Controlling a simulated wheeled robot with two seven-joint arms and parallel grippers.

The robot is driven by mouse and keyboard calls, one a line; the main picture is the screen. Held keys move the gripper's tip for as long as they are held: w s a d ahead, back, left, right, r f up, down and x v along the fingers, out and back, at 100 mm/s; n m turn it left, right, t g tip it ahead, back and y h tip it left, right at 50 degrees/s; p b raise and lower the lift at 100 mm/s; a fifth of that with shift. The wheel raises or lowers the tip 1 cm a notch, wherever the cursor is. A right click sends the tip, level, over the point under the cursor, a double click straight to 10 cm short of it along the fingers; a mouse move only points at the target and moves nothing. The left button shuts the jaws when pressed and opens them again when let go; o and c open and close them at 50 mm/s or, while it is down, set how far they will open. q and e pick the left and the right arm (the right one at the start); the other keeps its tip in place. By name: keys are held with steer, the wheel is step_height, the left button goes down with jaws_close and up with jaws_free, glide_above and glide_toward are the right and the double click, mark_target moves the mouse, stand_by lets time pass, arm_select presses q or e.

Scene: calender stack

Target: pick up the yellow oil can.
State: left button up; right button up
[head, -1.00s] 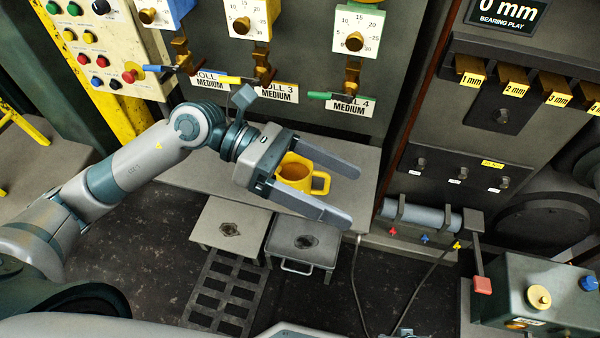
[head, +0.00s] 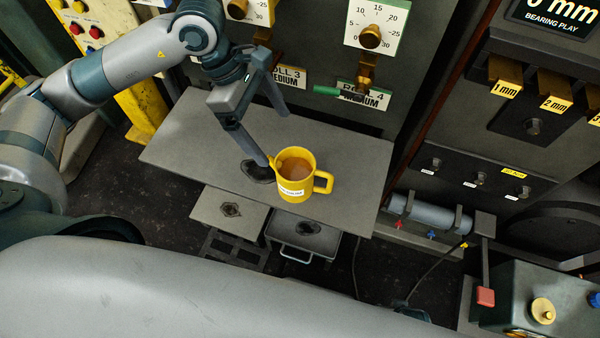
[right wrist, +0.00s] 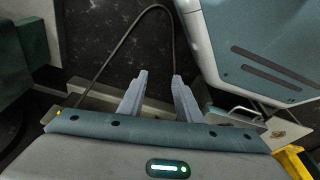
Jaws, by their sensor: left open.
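The yellow oil can (head: 295,172) looks like a mug, with a handle on its right, a small white label on its front and brown contents showing through its open top. It stands upright on the grey shelf (head: 340,155). My left gripper (head: 275,138) is open and empty, up and to the left of the can. Its nearer fingertip overlaps the can's left rim in the head view; I cannot tell if they touch. My right gripper (right wrist: 159,75) shows in the right wrist view with its fingers apart and nothing between them.
A dark round fitting (head: 258,172) lies on the shelf left of the can. The machine panel with dials (head: 375,25) rises behind the shelf. A grey cylinder (head: 430,214) in brackets is to the right. The shelf right of the can is clear.

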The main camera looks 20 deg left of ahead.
arm_select(q)
steer(key=p, duration=0.1)
glide_toward(288, 157)
steer(key=d+f, duration=0.1)
steer(key=s+d+f, duration=0.1)
steer(key=d+f, duration=0.1)
steer(key=s+d+f, duration=0.1)
steer(key=f, duration=0.1)
steer(key=shift+s+d+f, duration=0.1)
steer(key=shift+d, duration=0.25)
steer(key=x, duration=0.2)
steer(key=shift+d+f, duration=0.1)
steer(key=shift+f, duration=0.2)
steer(key=shift+p, duration=0.3)
steer(key=shift+d+f, duration=0.1)
steer(key=shift+f, duration=0.15)
steer(key=x, duration=0.2)
steer(key=p+x, duration=0.1)
steer(key=shift+s+f, duration=0.3)
steer(key=shift+f, duration=0.1)
steer(key=shift+d+f, duration=0.25)
steer(key=shift+f, duration=0.15)
arm_select(e)
steer(key=shift+w+a+f+t, duration=0.3)
steer(key=shift+a+f+t, duration=0.3)
steer(key=shift+f+t, duration=0.15)
